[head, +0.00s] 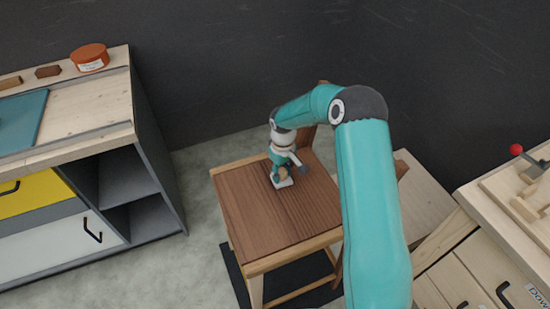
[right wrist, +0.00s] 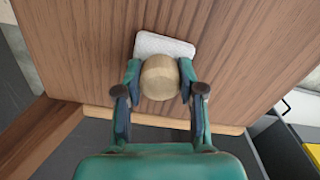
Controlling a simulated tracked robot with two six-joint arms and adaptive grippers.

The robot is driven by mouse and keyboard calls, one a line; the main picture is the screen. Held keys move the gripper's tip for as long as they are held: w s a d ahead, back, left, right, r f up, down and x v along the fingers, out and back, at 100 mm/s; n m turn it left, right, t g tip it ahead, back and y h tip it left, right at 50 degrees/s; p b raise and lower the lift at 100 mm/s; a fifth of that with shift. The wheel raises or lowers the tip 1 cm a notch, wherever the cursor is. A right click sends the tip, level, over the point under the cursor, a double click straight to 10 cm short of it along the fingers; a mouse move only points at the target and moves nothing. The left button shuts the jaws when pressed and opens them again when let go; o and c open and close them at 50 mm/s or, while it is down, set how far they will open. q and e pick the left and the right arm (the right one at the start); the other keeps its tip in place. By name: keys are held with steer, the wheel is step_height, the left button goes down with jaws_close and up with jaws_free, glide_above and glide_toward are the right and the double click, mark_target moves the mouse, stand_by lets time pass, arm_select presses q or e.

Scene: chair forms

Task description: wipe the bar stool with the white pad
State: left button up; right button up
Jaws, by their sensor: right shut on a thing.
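The bar stool (head: 262,222) has a brown wood-grain seat and a paler frame, and it stands on the floor in the middle of the head view. The white pad (head: 286,183) lies at the seat's surface, and its round wooden handle shows in the right wrist view (right wrist: 160,77). My right gripper (head: 283,171) is shut on the handle from both sides, above the seat. In the right wrist view the white pad (right wrist: 164,45) shows flat against the wood, partly hidden by the handle. My left gripper is not in view.
A workbench (head: 85,125) with an orange tin (head: 89,57) and wooden blocks stands at the left. A wooden drawer bench (head: 455,270) with a red-knobbed device stands at the right. A dark mat (head: 236,276) lies under the stool.

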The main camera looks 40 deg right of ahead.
steer(key=shift+s+d, duration=0.1)
steer(key=shift+d, duration=0.4)
steer(key=shift+a+f, duration=0.15)
steer(key=shift+a, duration=0.2)
steer(key=shift+w+a+b, duration=0.25)
steer(key=shift+a, duration=0.5)
steer(key=shift+w+a+b, duration=0.25)
steer(key=shift+a, duration=0.45)
steer(key=shift+a+r, duration=0.25)
step_height(320, 180, up, 8)
steer(key=p, duration=0.4)
steer(key=shift+w+f, duration=0.1)
